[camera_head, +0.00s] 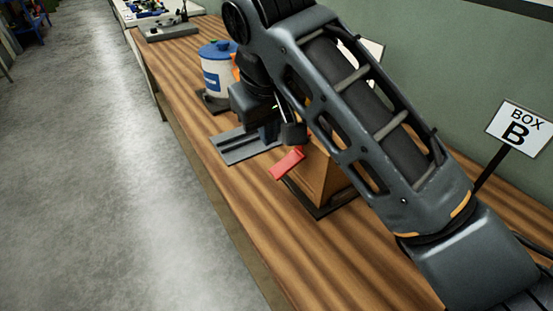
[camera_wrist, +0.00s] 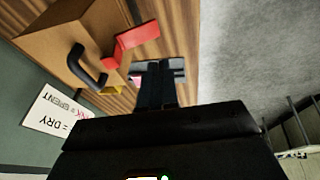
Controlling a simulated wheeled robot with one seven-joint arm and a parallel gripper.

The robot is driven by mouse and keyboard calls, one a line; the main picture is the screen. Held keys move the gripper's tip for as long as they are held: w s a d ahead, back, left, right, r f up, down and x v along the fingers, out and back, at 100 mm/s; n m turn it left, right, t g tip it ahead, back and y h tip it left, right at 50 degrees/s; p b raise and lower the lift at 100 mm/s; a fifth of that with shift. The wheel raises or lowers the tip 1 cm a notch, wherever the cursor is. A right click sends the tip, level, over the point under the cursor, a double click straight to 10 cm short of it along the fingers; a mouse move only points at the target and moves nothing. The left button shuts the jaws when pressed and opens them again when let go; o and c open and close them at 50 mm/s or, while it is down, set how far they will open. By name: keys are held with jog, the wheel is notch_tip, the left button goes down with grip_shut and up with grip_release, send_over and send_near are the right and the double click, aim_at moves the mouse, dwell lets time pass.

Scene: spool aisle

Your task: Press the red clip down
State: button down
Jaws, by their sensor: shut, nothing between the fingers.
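The red clip (camera_head: 287,163) sticks out at a tilt from the side of a wooden box (camera_head: 324,178). In the wrist view the red clip (camera_wrist: 136,38) shows beside the wooden box (camera_wrist: 75,38), which has a dark curved handle (camera_wrist: 88,66). My gripper (camera_wrist: 160,68) is shut and empty. In the picture it lies below and to the right of the clip, with a visible gap between them. In the head view the gripper is mostly hidden by my arm, just above the clip.
The box stands on a dark base on the wooden bench (camera_head: 225,180). A grey stand (camera_head: 243,146) and a blue-lidded white drum (camera_head: 215,70) are farther along. A "BOX B" sign (camera_head: 519,127) stands at right. Open floor (camera_head: 90,180) lies left of the bench.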

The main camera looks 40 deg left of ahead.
jog(key=p, duration=0.1)
send_over(275, 170)
jog(key=s, duration=0.2)
jog(key=f, duration=0.8)
jog(key=shift+w+d+f, duration=0.2)
jog(key=shift+d+f, duration=0.2)
jog(key=shift+x, duration=0.85)
jog(key=shift+w+d, duration=0.1)
jog(key=shift+d, duration=0.1)
